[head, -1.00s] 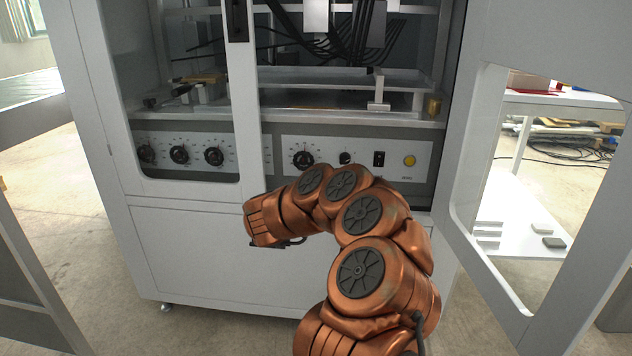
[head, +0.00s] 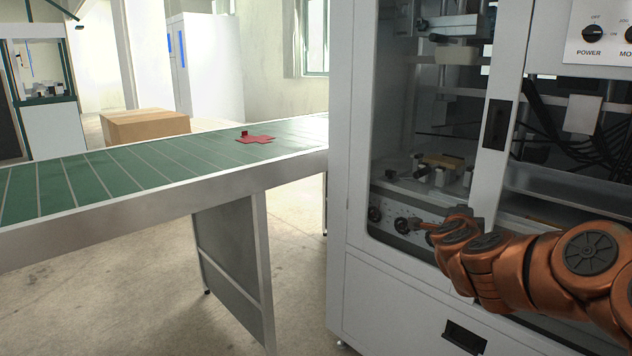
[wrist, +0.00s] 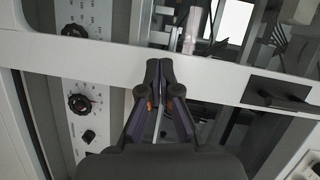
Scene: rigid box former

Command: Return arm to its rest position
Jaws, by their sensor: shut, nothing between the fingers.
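My gripper (wrist: 160,68) shows in the wrist view with its two dark fingers together and nothing between them. Behind the fingertips is a pale frame bar of the box former (wrist: 215,80), with the machine's inside beyond it; I cannot tell whether they touch. In the head view, my copper arm comes in from the right edge and lies across the front of the box former (head: 352,160). Its end is near the machine's knobs at the lower window.
A green conveyor (head: 120,173) stands left of the machine, with a flat red box blank (head: 256,139) on it. A cardboard box (head: 145,125) is behind it. The floor (head: 300,290) between conveyor and machine is clear. Control knobs (wrist: 78,103) show left of the gripper.

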